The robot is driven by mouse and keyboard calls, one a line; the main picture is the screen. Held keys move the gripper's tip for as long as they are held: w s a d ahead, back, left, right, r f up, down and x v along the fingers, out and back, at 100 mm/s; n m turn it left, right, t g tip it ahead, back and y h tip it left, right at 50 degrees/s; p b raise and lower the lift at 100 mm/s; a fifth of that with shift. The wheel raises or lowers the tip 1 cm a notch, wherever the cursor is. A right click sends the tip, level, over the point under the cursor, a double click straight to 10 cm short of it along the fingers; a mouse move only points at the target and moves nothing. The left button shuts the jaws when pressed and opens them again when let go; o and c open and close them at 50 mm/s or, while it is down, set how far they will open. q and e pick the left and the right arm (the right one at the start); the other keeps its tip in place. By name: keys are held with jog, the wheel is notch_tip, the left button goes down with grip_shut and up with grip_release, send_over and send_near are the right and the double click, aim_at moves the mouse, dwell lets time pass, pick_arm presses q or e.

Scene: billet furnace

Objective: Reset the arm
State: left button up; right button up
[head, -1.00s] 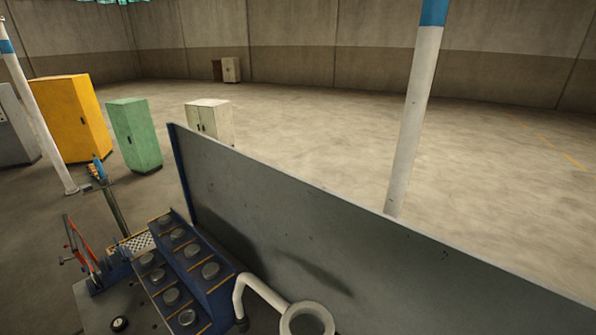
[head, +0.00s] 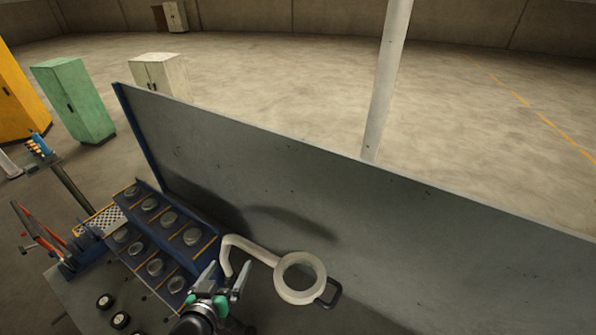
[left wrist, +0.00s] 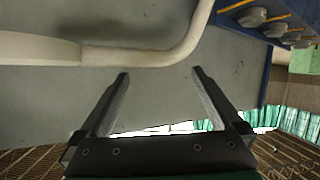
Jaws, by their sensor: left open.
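My left gripper (head: 222,278) shows at the bottom of the head view, beside the blue stepped rack and just below the bent white pipe. It is open. In the left wrist view its two fingers (left wrist: 158,80) are spread wide with nothing between them. The white pipe (head: 250,248) ends in a round white ring (head: 300,278); it also passes above the fingertips in the left wrist view (left wrist: 150,55). My right gripper is not in view.
The blue rack (head: 205,232) holds several grey round pieces. A tall grey panel (head: 370,215) stands behind it. Red-handled equipment (head: 38,228) is at the left. Green (head: 75,100) and cream (head: 160,75) cabinets stand behind, with open floor beyond the panel.

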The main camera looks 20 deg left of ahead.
pick_arm(q)
jog(key=w+d+r+m+t+h, duration=0.1)
jog(key=d+r+t, duration=0.25)
jog(key=r, duration=1.15)
jog(key=w+d+r+m+t+h, duration=0.15)
jog(key=r+t, duration=0.25)
jog(key=r, duration=1.2)
jog(key=s+d+r+m+t+h, duration=0.1)
jog(key=s+d+r+t, duration=0.15)
jog(key=s+r, duration=0.6)
jog(key=s+d+r+m+t+h, duration=0.15)
jog(key=s+r+t, duration=0.25)
jog(key=r, duration=0.9)
notch_tip(320, 180, down, 40)
jog(key=b, duration=3.9)
jog(key=shift+w+d+r, duration=0.15)
jog(key=shift+w, duration=0.2)
